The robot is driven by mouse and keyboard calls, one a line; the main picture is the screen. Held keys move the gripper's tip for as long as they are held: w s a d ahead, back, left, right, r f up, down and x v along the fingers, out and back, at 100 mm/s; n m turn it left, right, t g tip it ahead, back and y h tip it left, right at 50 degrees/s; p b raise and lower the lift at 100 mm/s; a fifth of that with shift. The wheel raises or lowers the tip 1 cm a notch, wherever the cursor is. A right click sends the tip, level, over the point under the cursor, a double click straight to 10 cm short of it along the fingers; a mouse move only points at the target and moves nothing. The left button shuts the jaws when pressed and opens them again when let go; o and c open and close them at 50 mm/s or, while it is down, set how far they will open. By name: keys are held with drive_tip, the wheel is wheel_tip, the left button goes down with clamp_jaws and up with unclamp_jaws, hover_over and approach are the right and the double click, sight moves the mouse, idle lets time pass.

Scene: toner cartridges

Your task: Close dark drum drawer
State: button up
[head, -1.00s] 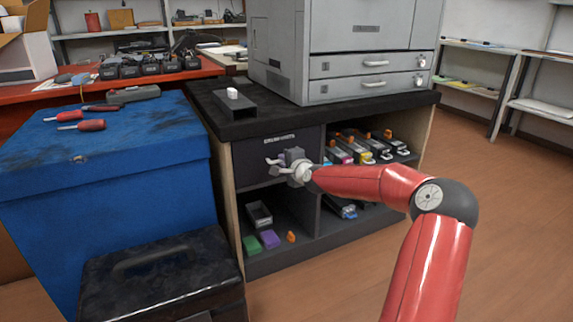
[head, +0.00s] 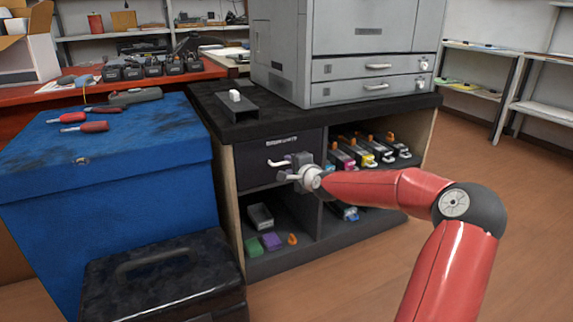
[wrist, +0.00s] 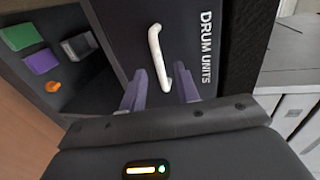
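The dark drum drawer (head: 255,172) is in the upper left bay of the cabinet under the printer. Its front looks about flush with the cabinet. In the wrist view the drawer front (wrist: 185,30) carries the words "DRUM UNITS" and a white bar handle (wrist: 156,50). The handle (head: 277,163) also shows in the head view, just left of the fingertips. My gripper (head: 287,168) is in front of the drawer, fingers apart and empty. In the wrist view the gripper (wrist: 160,88) has its handle-side fingertips on either side of the handle's near end, seemingly short of it.
An open bay below holds a grey box (head: 260,216), a green block and a purple block (head: 271,241). Colored toner cartridges (head: 365,153) lie in the right bay. A black case (head: 165,275) and blue chest (head: 110,165) stand at left. The floor at right is clear.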

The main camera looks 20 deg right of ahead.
drive_tip(key=v, duration=0.4)
drive_tip(key=shift+a, duration=0.1)
idle(0.3)
drive_tip(key=s+a+f+n+g+p, duration=0.1)
drive_tip(key=s+a+n+g+p, duration=0.15)
drive_tip(key=s+a+n, duration=0.4)
drive_tip(key=s+a+f+n+g+p, duration=0.1)
drive_tip(key=s+a+f+n+g, duration=0.2)
drive_tip(key=a, duration=0.6)
drive_tip(key=s+a+r+n+g+p, duration=0.1)
drive_tip(key=s+r, duration=0.3)
drive_tip(key=s, duration=0.6)
drive_tip(key=s+a+r+n+g+p, duration=0.2)
drive_tip(key=s+r+n, duration=0.2)
drive_tip(key=s, duration=0.6)
drive_tip(key=s+a+r+n+g+p, duration=0.1)
drive_tip(key=s+r, duration=0.4)
drive_tip(key=s, duration=0.5)
drive_tip(key=shift+s+a+r+n+h+p, duration=0.3)
drive_tip(key=shift+a+n+p, duration=0.3)
drive_tip(key=shift+n, duration=0.45)
